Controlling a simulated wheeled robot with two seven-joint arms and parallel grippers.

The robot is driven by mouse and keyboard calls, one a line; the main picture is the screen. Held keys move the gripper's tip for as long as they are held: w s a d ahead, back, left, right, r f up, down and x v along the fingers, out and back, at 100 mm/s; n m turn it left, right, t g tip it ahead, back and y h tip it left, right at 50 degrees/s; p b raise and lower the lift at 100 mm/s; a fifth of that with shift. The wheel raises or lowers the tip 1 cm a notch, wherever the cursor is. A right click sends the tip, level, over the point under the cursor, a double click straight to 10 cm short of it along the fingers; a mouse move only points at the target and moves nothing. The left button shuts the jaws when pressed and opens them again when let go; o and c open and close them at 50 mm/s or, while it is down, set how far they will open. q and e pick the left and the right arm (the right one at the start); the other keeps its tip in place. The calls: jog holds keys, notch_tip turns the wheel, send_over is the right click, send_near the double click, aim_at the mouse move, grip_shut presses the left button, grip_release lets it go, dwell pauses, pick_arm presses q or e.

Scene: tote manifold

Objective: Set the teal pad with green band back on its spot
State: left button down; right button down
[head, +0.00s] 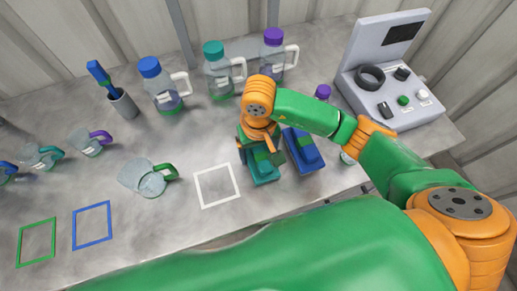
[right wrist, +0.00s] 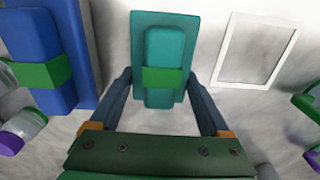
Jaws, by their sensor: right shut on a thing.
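The teal pad with a green band (head: 264,175) is at the middle of the table in the head view, just left of a blue pad with a green band (head: 305,153). My right gripper (head: 260,148) comes down over it. In the right wrist view the teal pad (right wrist: 163,38) sits between the two fingers of the gripper (right wrist: 162,82), which is shut on its raised grip. I cannot tell whether the pad touches the table. A white square outline (head: 217,186) lies bare on the table left of the pad. My left gripper is not in view.
Blue (head: 92,226) and green (head: 37,242) outlines lie bare at the left. A glass jug with a green handle (head: 148,178) lies left of the white outline. Several capped jugs stand behind. A grey control box (head: 385,75) stands at the back right.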

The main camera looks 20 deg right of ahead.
aim_at(258, 149)
jog(key=shift+f, duration=0.2)
grip_release()
jog(key=shift+r, duration=0.4)
notch_tip(258, 149, up, 12)
jog(key=shift+f+b, duration=0.15)
jog(key=shift+b, duration=0.15)
